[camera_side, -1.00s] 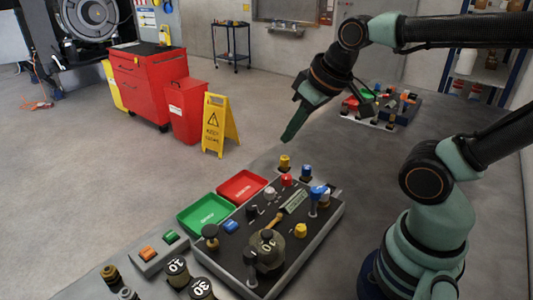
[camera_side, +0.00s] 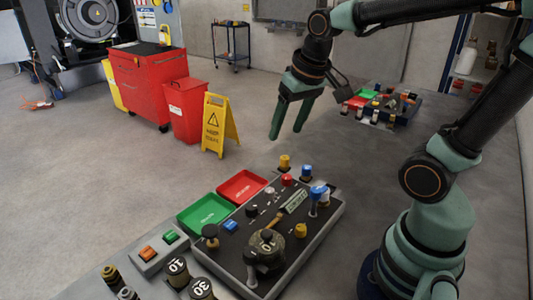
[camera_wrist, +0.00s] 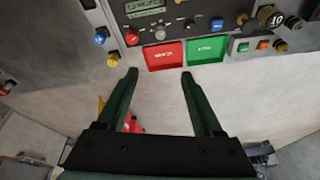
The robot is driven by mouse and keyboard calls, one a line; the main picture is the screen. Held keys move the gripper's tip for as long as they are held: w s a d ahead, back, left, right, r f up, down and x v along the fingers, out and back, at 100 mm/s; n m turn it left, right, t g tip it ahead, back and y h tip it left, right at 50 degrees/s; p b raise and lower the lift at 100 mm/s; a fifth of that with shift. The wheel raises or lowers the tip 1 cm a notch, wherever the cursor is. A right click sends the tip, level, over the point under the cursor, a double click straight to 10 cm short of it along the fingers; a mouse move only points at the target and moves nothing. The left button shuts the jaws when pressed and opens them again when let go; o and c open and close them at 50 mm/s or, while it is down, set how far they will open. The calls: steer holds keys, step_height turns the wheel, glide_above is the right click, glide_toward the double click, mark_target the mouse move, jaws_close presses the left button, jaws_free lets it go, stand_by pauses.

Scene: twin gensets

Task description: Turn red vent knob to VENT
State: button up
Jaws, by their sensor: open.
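The red knob (camera_side: 288,180) stands on the dark top of the control panel (camera_side: 335,212), near its far edge. It also shows in the wrist view (camera_wrist: 132,37), just beyond my left fingertip in that picture. My gripper (camera_side: 286,133) is open and empty, with its green fingers pointing down in the air above and beyond the panel's far side. Both fingers are spread in the wrist view (camera_wrist: 160,73), touching nothing. Any VENT marking by the knob is too small to read.
A red tray (camera_side: 241,186) and a green tray (camera_side: 205,214) lie along the panel's left side. Yellow (camera_side: 284,162) and blue (camera_side: 306,172) knobs stand close to the red knob. A second similar panel (camera_side: 405,105) sits farther back. Bare surface lies between the panels.

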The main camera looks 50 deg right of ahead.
mark_target(287, 176)
steer(key=w+d+f+m+g, duration=0.4)
steer(key=w+d+f+m, duration=0.1)
steer(key=d+f+m, duration=0.15)
steer(key=shift+n, duration=0.25)
steer(key=f, duration=0.8)
steer(key=d+f, duration=0.1)
steer(key=f, duration=0.3)
steer(key=shift+s+f, duration=0.1)
steer(key=shift+s, duration=0.1)
jaws_close()
